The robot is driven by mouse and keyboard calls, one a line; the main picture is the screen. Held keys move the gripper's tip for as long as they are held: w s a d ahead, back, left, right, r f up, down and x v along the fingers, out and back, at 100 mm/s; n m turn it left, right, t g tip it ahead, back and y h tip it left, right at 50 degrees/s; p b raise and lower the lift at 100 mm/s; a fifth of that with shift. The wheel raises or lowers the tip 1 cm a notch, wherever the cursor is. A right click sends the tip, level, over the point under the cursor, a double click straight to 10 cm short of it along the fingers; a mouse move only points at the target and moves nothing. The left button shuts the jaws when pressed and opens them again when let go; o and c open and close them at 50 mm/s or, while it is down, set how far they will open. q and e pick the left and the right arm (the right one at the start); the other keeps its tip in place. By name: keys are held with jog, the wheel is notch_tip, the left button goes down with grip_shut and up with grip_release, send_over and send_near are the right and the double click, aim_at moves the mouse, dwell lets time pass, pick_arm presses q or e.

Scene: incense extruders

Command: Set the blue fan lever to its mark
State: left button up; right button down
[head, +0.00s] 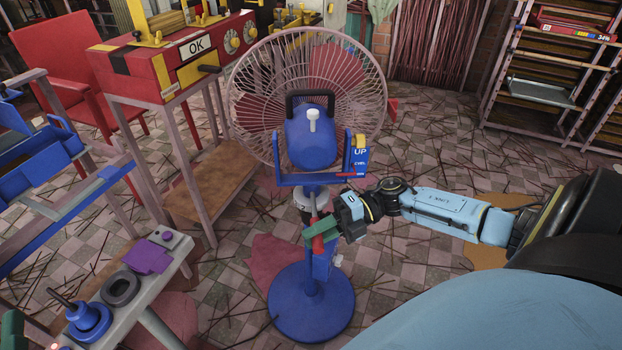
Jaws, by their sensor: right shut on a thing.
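The blue fan (308,140) stands in the middle of the head view, its back towards me and its pink wire cage beyond. A blue plate (355,161) on the right of its yoke reads "UP" above a smaller word, probably "LEVEL". A yellow pointer (360,141) shows at the plate's top edge, near "UP". My right gripper (322,233) reaches in from the right and is shut at the fan's post, below the yoke. A red lever handle (318,244) shows between its green fingers, partly hidden.
A red machine (175,60) marked "OK" stands on a pink frame at back left. A rack (550,75) stands at back right. Sticks litter the floor.

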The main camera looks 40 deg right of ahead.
jog(key=shift+d, duration=0.1)
jog(key=c, duration=1.3)
grip_release()
jog(key=shift+s, duration=0.1)
pick_arm(q)
jog(key=shift+d, duration=0.1)
pick_arm(e)
jog(key=shift+o, duration=0.2)
pick_arm(q)
notch_tip(320, 180, down, 7)
jog(key=a+g+y+p, duration=0.1)
jog(key=g+y, duration=0.1)
jog(key=g, duration=0.2)
jog(key=shift+a+g+p, duration=0.2)
jog(key=shift+g+p, duration=0.1)
jog(key=shift+p, duration=0.1)
pick_arm(e)
jog(key=v, duration=1.3)
jog(key=shift+d, duration=0.2)
jog(key=shift+s+r, duration=0.1)
jog(key=shift+r, duration=0.05)
